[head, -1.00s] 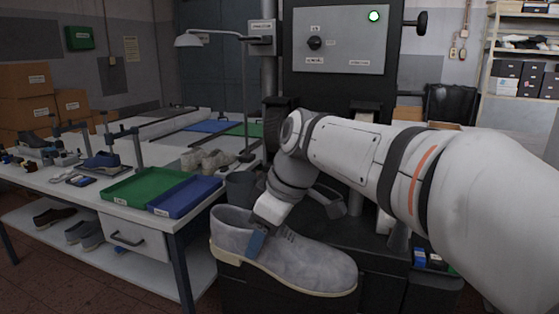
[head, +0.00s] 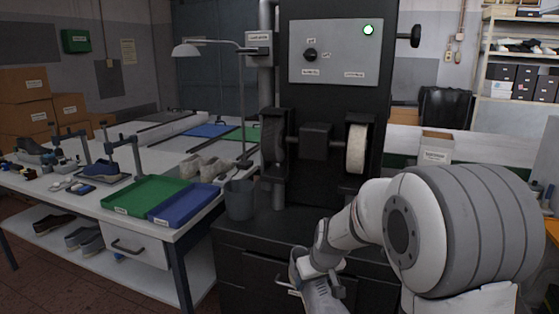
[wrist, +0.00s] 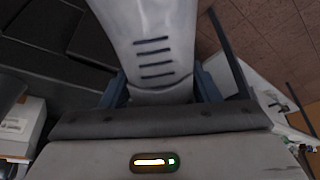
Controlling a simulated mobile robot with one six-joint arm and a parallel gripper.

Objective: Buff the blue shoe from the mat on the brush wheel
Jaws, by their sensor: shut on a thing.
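My gripper (head: 318,272) is shut on a grey shoe (head: 320,298), held low in front of the machine's dark cabinet. In the wrist view the grey shoe (wrist: 150,40) sits between the fingers, with several dark slits on its top. A blue shoe (head: 101,167) rests on a dark mat (head: 118,179) on the left table, well away from my gripper. The machine carries a dark wheel (head: 277,138) on the left, which looks like the brush wheel, and a pale wheel (head: 356,148) on the right. Both wheels stand above and apart from the held shoe.
A green tray (head: 140,193) and a blue tray (head: 185,203) lie at the table's near corner. Beige shoes (head: 210,166) stand behind them. A grey bin (head: 239,200) stands left of the machine's front. The control panel (head: 335,52) shows a lit green lamp.

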